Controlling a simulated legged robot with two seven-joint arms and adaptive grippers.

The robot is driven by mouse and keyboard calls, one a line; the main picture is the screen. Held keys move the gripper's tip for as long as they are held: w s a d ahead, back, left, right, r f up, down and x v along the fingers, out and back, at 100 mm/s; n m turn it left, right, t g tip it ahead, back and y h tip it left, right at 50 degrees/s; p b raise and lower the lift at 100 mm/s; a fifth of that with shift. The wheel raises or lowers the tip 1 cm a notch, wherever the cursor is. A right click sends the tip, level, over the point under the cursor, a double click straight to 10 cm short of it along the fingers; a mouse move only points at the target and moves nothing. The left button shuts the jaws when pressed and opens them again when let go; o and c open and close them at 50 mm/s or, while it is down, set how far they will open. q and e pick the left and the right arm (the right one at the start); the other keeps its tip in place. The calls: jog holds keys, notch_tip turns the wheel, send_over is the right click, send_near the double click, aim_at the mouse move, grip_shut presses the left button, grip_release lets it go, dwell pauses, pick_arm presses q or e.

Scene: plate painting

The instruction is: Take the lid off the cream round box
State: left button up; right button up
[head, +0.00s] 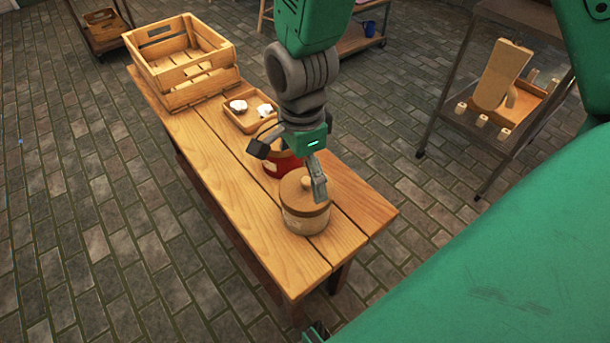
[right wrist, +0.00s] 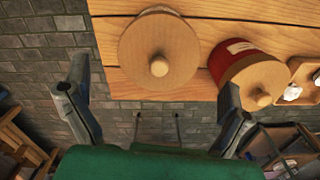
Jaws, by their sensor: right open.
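The cream round box (head: 306,221) stands upright on the wooden table, with its round wooden lid (head: 297,186) on top. In the right wrist view the lid (right wrist: 150,35) and its knob (right wrist: 159,67) face the camera, and the lid hides most of the box. My right gripper (head: 305,180) is over the box in the head view, with one finger in front of the lid. I cannot tell whether a finger touches the lid. My left gripper is not in view.
A red round box (head: 272,164) with a wooden lid (right wrist: 255,82) stands close behind the cream box. A small tray (head: 236,120) with white pieces and a slatted crate (head: 160,80) are farther back. The table's front end (head: 345,240) is clear.

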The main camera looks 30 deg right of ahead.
aim_at(304, 182)
notch_tip(304, 182, down, 4)
jog(key=shift+d+f+b, duration=0.15)
jog(key=shift+b, duration=0.45)
jog(key=shift+d+f, duration=0.2)
jog(key=shift+f, duration=0.1)
jog(key=shift+s+a+r, duration=0.1)
jog(key=shift+a+r, duration=0.05)
jog(key=shift+a, duration=0.05)
jog(key=c, duration=2.3)
grip_shut()
